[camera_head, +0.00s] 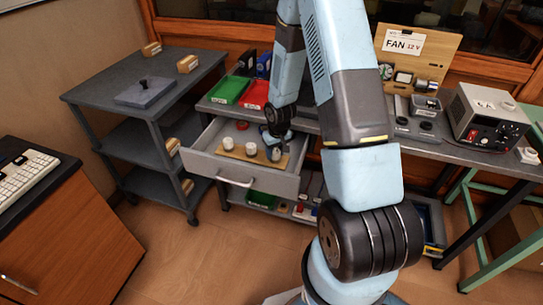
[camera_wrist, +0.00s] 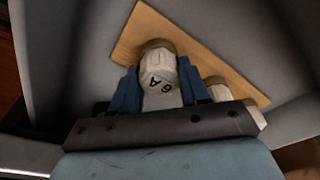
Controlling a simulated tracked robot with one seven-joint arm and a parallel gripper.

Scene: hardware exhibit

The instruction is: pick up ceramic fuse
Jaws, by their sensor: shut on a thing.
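A white ceramic fuse (camera_wrist: 160,72) with a beige cap and a "6 A" mark sits between the two blue fingers of my gripper (camera_wrist: 158,88) in the wrist view. The gripper is shut on it. The fuse is over a wooden board (camera_wrist: 145,28) in the open drawer; I cannot tell whether it still touches the board. Two other white fuses (camera_wrist: 217,89) show partly behind the gripper. In the head view my gripper (camera_head: 276,143) is down in the drawer at the board's right end, and two fuses (camera_head: 251,149) stand to its left.
The grey drawer (camera_head: 205,166) is pulled out, and its walls surround the board. A red round thing (camera_head: 242,125) lies behind the fuses. Green (camera_head: 230,89) and red (camera_head: 255,95) trays stand on the bench above. A grey cart (camera_head: 115,75) is at left, a power supply (camera_head: 487,115) at right.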

